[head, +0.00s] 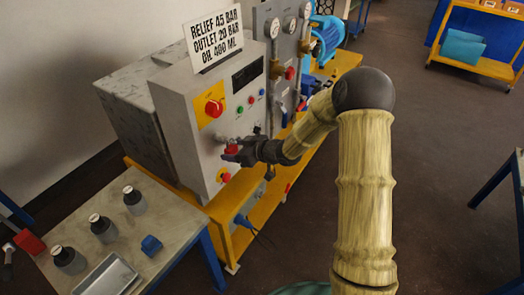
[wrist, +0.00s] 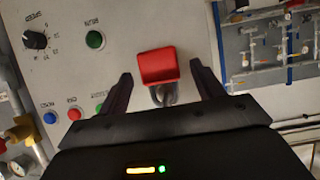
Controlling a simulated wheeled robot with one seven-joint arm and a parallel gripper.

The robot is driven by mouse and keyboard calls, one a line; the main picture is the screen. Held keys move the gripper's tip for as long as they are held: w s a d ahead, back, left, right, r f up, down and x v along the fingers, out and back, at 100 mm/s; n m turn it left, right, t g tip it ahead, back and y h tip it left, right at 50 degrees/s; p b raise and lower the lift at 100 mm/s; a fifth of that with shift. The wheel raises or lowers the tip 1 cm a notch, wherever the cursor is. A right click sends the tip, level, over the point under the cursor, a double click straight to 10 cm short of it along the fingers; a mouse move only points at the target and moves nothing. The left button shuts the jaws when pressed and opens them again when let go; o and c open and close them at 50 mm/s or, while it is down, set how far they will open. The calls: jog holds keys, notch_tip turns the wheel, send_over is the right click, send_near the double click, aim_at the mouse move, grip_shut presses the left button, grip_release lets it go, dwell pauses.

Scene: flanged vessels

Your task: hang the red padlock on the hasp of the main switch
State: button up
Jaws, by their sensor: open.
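The red padlock (wrist: 158,66) shows between the fingers of my gripper (wrist: 161,74) in the wrist view. Its grey shackle (wrist: 164,96) points towards the gripper's body. The fingers are open, one on each side of the red body, with gaps visible. In the head view, the padlock (head: 231,149) is a small red block just left of my gripper (head: 240,152), close to the grey panel's front. Whether the shackle passes through a hasp cannot be told. A red knob on a yellow plate (head: 223,175), possibly the main switch, sits lower on the panel.
The grey panel (head: 190,130) carries a red mushroom button (head: 213,108) and small coloured buttons. A table (head: 75,215) at lower left holds several dark-capped bottles, a blue part (head: 151,245) and a metal tray (head: 106,275).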

jog(key=v, duration=1.5)
jog(key=shift+b, duration=0.35)
jog(key=shift+d+f, duration=0.1)
jog(key=s+d+f+m+h, duration=0.1)
jog(key=s+d+m+h, duration=0.1)
jog(key=d+m+h, duration=0.4)
jog(key=s+m+g+h, duration=0.4)
jog(key=s+g, duration=0.1)
jog(key=s, duration=1.2)
jog(key=shift+d+f, duration=0.4)
jog(key=shift+d, duration=0.05)
dwell(1.3)
